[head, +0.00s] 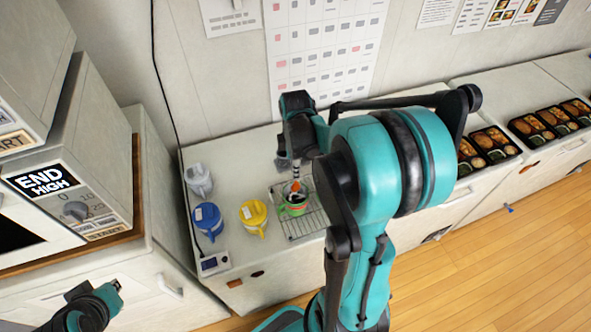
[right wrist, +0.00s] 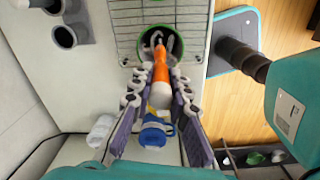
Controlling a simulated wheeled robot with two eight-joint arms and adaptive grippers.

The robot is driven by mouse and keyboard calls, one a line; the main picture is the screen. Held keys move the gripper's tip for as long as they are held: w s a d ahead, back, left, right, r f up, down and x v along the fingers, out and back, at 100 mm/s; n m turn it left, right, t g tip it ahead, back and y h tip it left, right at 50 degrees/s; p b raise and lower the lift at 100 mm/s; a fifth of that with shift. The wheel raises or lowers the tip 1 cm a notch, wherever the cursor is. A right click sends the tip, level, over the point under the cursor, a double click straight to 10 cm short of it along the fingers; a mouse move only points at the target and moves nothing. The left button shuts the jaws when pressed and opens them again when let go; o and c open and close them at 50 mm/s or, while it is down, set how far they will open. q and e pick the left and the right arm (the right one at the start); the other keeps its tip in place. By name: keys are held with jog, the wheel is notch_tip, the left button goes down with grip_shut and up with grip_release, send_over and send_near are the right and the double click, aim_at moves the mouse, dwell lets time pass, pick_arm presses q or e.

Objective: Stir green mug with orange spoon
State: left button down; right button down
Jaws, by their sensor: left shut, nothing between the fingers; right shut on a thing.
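The green mug (head: 293,210) stands upright on a wire rack on the counter; its round opening (right wrist: 146,40) shows at the top of the right wrist view. The orange spoon (head: 296,187) is upright, its lower end at the mug's mouth and seemingly inside; how deep is hidden. Its orange shaft also shows in the right wrist view (right wrist: 161,68). My right gripper (head: 293,166) is above the mug, shut on the spoon, with fingers on both sides of it in the wrist view (right wrist: 160,88). My left gripper (head: 110,291) is shut and empty, low at the left, far from the mug.
A yellow mug (head: 254,214), a blue mug (head: 207,217) and a white mug (head: 198,180) stand left of the wire rack (head: 305,226). A small scale-like device (head: 212,264) lies at the counter's front left. Bento trays (head: 530,130) line the right counter. An END-marked appliance (head: 75,180) is at left.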

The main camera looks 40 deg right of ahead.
dwell(0.4)
notch_tip(320, 180, up, 5)
jog(key=p, duration=0.3)
jog(key=shift+p, duration=0.4)
jog(key=shift+w, duration=0.1)
